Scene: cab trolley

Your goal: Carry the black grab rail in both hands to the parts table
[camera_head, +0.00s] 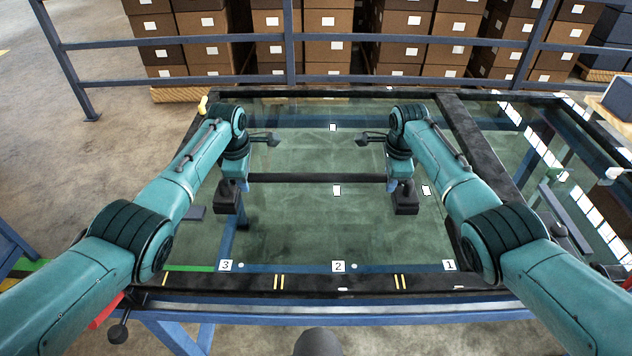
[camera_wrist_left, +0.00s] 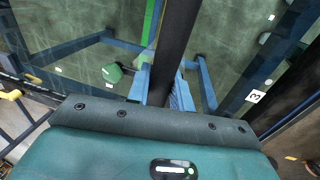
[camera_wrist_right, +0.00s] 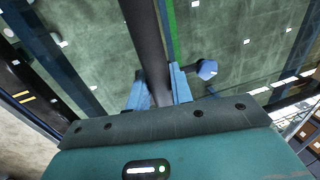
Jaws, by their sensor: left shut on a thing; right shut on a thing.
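The black grab rail (camera_head: 315,178) is a straight dark bar. It lies level across the middle of the head view, between my two grippers, above a large glass pane. My left gripper (camera_head: 234,180) is shut on the rail near its left end; in the left wrist view the rail (camera_wrist_left: 176,40) runs between the blue fingers (camera_wrist_left: 162,88). My right gripper (camera_head: 401,180) is shut on the rail near its right end; the right wrist view shows the rail (camera_wrist_right: 143,35) between the blue fingers (camera_wrist_right: 158,88). I cannot clearly identify the parts table.
The glass pane (camera_head: 310,230) sits in a dark frame (camera_head: 330,283) on blue supports, with labels 3, 2 and 1 along its near edge. A blue railing (camera_head: 390,41) and stacked brown boxes (camera_head: 328,22) stand behind. Open floor (camera_head: 110,130) lies at left.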

